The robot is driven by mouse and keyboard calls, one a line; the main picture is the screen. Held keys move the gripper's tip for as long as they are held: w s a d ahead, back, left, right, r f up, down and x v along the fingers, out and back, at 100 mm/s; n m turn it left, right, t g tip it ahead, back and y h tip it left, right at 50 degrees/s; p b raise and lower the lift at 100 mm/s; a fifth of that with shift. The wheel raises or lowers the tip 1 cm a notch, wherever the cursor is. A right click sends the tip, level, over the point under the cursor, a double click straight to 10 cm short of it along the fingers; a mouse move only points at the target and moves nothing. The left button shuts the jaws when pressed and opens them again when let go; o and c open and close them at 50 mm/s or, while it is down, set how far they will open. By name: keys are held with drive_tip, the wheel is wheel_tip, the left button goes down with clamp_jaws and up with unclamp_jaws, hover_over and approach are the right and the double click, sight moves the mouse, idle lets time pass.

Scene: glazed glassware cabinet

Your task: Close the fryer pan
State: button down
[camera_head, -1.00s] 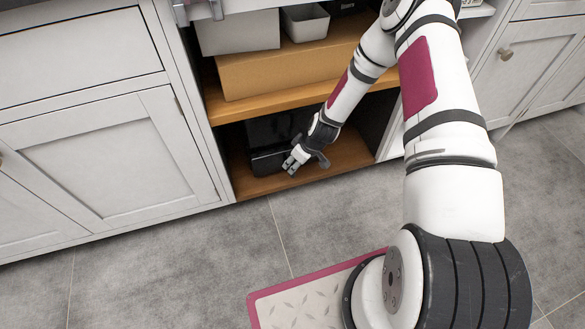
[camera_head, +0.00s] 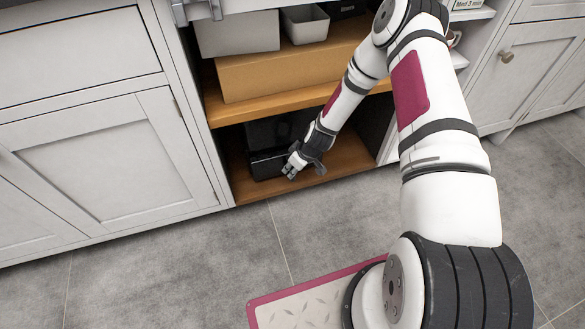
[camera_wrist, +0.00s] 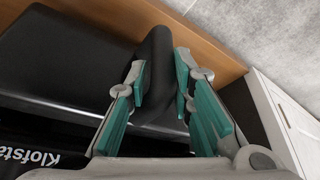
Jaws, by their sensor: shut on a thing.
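The black fryer (camera_head: 277,131) stands on the lower wooden shelf of the open cabinet bay. Its black pan (camera_head: 266,166) faces the front of the shelf, and it also shows in the wrist view (camera_wrist: 65,55). My gripper (camera_head: 290,172) is at the right of the pan's front. In the wrist view, its green-padded fingers (camera_wrist: 162,80) are shut on the pan's dark handle (camera_wrist: 155,60), one pad on each side. Lettering reading "Klofsta" (camera_wrist: 28,157) shows on the fryer body.
A cabinet door (camera_head: 110,165) is to the left and another (camera_head: 520,75) to the right.

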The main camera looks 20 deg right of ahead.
drive_tip(key=w+b, duration=0.1)
drive_tip(key=w, duration=0.2)
drive_tip(key=shift+w+a, duration=0.1)
drive_tip(key=shift+a, duration=0.05)
drive_tip(key=shift+w, duration=0.15)
drive_tip(key=c, duration=1.5)
unclamp_jaws()
drive_tip(key=shift+r, duration=0.25)
drive_tip(key=v, duration=1.1)
drive_tip(key=shift+s+r, duration=0.2)
drive_tip(key=shift+r, duration=0.05)
drive_tip(key=shift+s, duration=0.1)
